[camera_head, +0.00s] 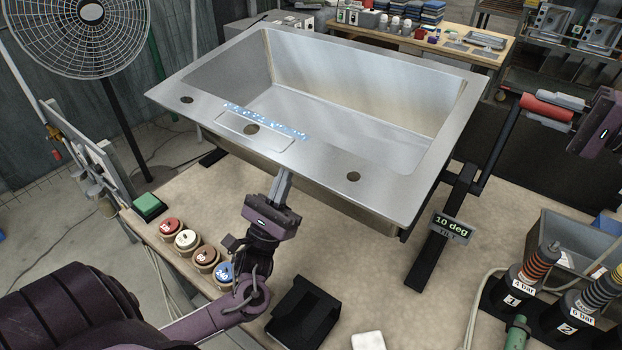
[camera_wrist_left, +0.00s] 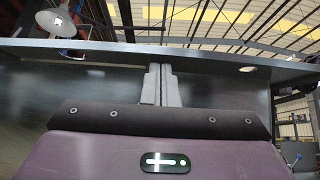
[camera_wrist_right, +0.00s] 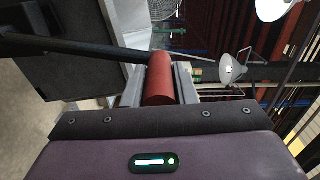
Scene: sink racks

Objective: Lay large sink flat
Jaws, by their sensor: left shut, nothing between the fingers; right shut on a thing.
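The large steel sink (camera_head: 350,90) rests on a black tilting stand (camera_head: 447,225), basin opening up and slightly tilted. A tag (camera_head: 452,228) on the stand reads 10 deg. My left gripper (camera_head: 283,178) is shut and empty, its fingertips up against or just under the sink's front rim. The left wrist view shows the closed fingers (camera_wrist_left: 160,80) below the rim edge (camera_wrist_left: 210,58); contact is not certain. My right gripper (camera_head: 575,110) is shut on the red handle (camera_head: 546,108) of the stand's lever. The right wrist view also shows the red handle (camera_wrist_right: 159,80) between the fingers.
Several round colored buttons (camera_head: 187,240), a green pad (camera_head: 149,207) and a black tray (camera_head: 302,312) lie along the near left of the table (camera_head: 370,270). Pressure tools (camera_head: 530,275) stand at the right. A fan (camera_head: 75,35) stands at the back left.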

